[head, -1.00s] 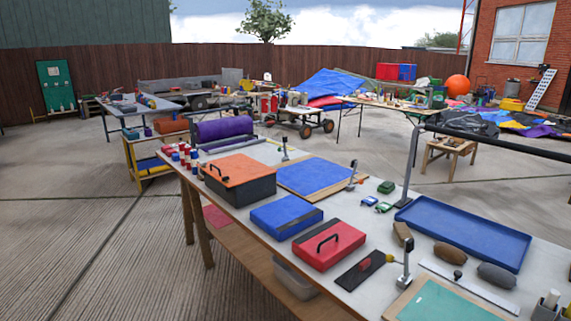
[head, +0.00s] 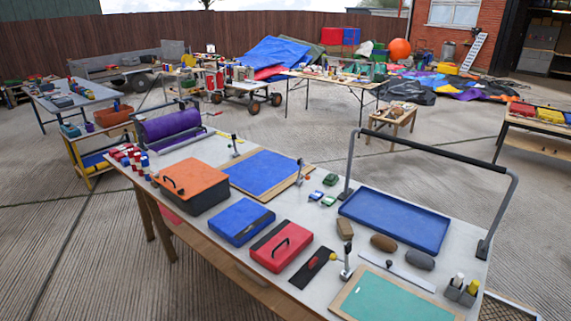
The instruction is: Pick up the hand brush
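I cannot single out a hand brush with certainty. On the near workbench (head: 245,253), a small brown block (head: 345,228) lies left of two rounded lumps, one brown (head: 383,243) and one grey (head: 419,260). The block could be a brush, but bristles cannot be made out. A flat black piece with a reddish patch (head: 312,268) lies right of the red case (head: 281,246). Neither of my grippers is in view.
The bench also holds an orange-lidded toolbox (head: 190,178), a blue case (head: 241,222), a blue tray (head: 395,225) and a green board (head: 395,297). A dark rail (head: 435,152) arches over its right end. Open concrete (head: 60,265) lies at the left.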

